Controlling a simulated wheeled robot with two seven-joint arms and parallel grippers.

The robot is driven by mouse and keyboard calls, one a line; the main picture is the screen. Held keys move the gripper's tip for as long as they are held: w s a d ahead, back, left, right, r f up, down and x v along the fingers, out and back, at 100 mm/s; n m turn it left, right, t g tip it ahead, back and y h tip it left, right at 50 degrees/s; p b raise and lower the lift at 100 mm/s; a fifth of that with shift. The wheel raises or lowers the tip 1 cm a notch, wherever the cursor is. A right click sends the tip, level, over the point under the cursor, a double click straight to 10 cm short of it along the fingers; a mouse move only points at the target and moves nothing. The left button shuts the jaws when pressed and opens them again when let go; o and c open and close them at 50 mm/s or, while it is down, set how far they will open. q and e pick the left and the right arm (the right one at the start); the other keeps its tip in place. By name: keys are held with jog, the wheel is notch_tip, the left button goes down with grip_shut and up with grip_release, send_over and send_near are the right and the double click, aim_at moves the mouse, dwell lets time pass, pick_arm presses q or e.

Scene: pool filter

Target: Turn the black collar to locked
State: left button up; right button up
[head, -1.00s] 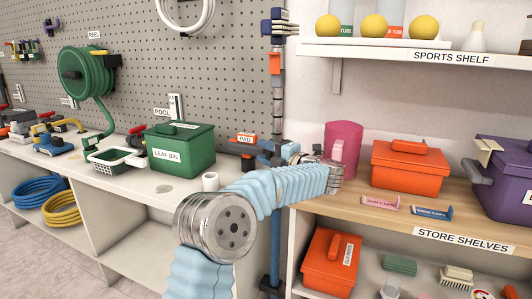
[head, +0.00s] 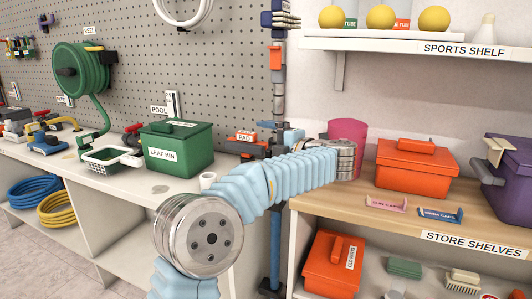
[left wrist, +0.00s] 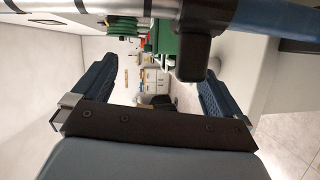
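The black collar (left wrist: 193,55) is a dark block on a horizontal-looking pole, between a silver section (left wrist: 95,14) and a blue section (left wrist: 285,20), in the left wrist view. In the head view the pole (head: 277,235) stands upright, and its middle is partly hidden by my left arm and hand. My left gripper (left wrist: 158,72) is open, with two dark fingers spread apart and nothing between them. The collar is just beyond the fingertips, toward the right finger. In the head view the left gripper (head: 274,143) is at the pole, small and partly hidden. My right gripper is not in view.
A green leaf bin (head: 178,150) and a white basket (head: 112,160) stand on the bench left of the pole. A pink jug (head: 346,130) and an orange box (head: 416,170) stand on the wooden shelf to the right. A pegboard (head: 215,70) is behind.

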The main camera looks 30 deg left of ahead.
pick_arm(q)
jog(key=shift+n+t+y, duration=0.4)
jog(key=shift+n+y, duration=0.1)
jog(key=shift+y, duration=0.2)
jog(key=s+d+r, duration=0.1)
jog(key=s+r, duration=0.1)
jog(key=r, duration=0.1)
jog(key=s+d+r, duration=0.2)
jog(key=s+r, duration=0.1)
jog(key=s+d+r, duration=0.1)
jog(key=s+r, duration=0.2)
jog(key=r, duration=0.1)
jog(key=shift+d, duration=0.25)
jog(key=c, duration=0.3)
jog(key=shift+s+d+b, duration=0.45)
jog(key=shift+s+b, duration=0.05)
jog(key=shift+s, duration=0.3)
jog(key=shift+c, duration=0.2)
